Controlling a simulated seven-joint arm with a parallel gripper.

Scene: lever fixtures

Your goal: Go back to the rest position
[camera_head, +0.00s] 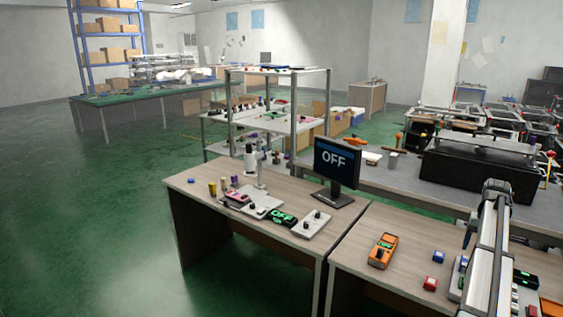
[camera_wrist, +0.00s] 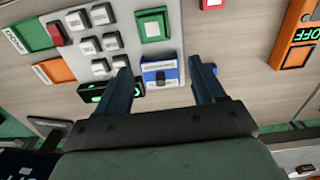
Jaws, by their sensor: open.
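My gripper (camera_wrist: 160,67) is open, with its two dark fingers apart and nothing held between them. A blue box with a black lever (camera_wrist: 161,73) shows between and beyond the fingertips in the wrist view; I cannot tell whether a finger touches it. A grey panel with several switches (camera_wrist: 84,42) lies left of the fingers. A green-framed box (camera_wrist: 153,25) lies above them in the picture. In the head view my arm reaches over the right table, and the fingers cannot be made out there.
The left table (camera_head: 205,203) carries a monitor reading OFF (camera_head: 336,162) and several switch fixtures. A black machine (camera_head: 470,175) stands behind. Green floor at left is clear.

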